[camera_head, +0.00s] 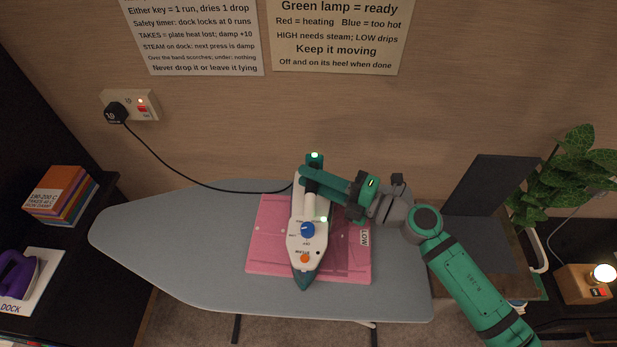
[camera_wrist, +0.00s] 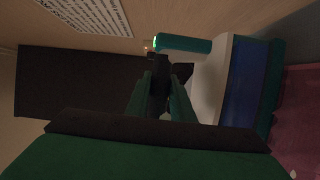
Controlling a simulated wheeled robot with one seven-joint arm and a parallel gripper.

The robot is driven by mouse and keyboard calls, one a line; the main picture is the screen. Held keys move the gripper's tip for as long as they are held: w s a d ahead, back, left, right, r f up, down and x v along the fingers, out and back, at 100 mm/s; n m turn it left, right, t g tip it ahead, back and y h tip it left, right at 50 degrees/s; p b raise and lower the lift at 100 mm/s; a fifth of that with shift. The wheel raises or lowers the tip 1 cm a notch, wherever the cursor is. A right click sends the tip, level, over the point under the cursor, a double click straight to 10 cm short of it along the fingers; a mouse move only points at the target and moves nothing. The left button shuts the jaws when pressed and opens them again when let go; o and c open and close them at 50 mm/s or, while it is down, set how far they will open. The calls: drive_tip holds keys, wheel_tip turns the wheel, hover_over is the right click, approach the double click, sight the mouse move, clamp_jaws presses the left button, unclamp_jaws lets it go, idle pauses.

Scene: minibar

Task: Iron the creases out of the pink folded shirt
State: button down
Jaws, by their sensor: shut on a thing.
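The pink folded shirt (camera_head: 268,240) lies on the grey ironing board (camera_head: 180,240). A white and teal iron (camera_head: 304,255) is over the middle of the shirt, its tip toward the front edge; I cannot tell whether its plate touches the cloth. It has a blue dial and an orange button, and green lamps glow on it. My gripper (camera_head: 345,188) is shut on the iron's handle at its rear. In the wrist view, the fingers (camera_wrist: 163,95) are at the handle, with the iron (camera_wrist: 225,80) and part of the shirt (camera_wrist: 298,110) to the right. Creases are too small to make out.
A black cord runs from the iron to a wall socket (camera_head: 140,104) with a red switch. A plant (camera_head: 575,190) and small lamp (camera_head: 603,273) are at the right. The board's left end is bare.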

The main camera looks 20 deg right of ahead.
drive_tip(key=shift+s+d+f, duration=0.1)
drive_tip(key=shift+s+d, duration=0.05)
drive_tip(key=shift+d, duration=0.35)
drive_tip(key=shift+s+d+f, duration=0.1)
drive_tip(key=shift+s+d, duration=0.05)
drive_tip(key=shift+d, duration=0.35)
drive_tip(key=shift+d, duration=0.1)
drive_tip(key=shift+s+d, duration=0.2)
drive_tip(key=shift+d, duration=0.1)
drive_tip(key=shift+s+d, duration=0.1)
drive_tip(key=shift+d, duration=0.1)
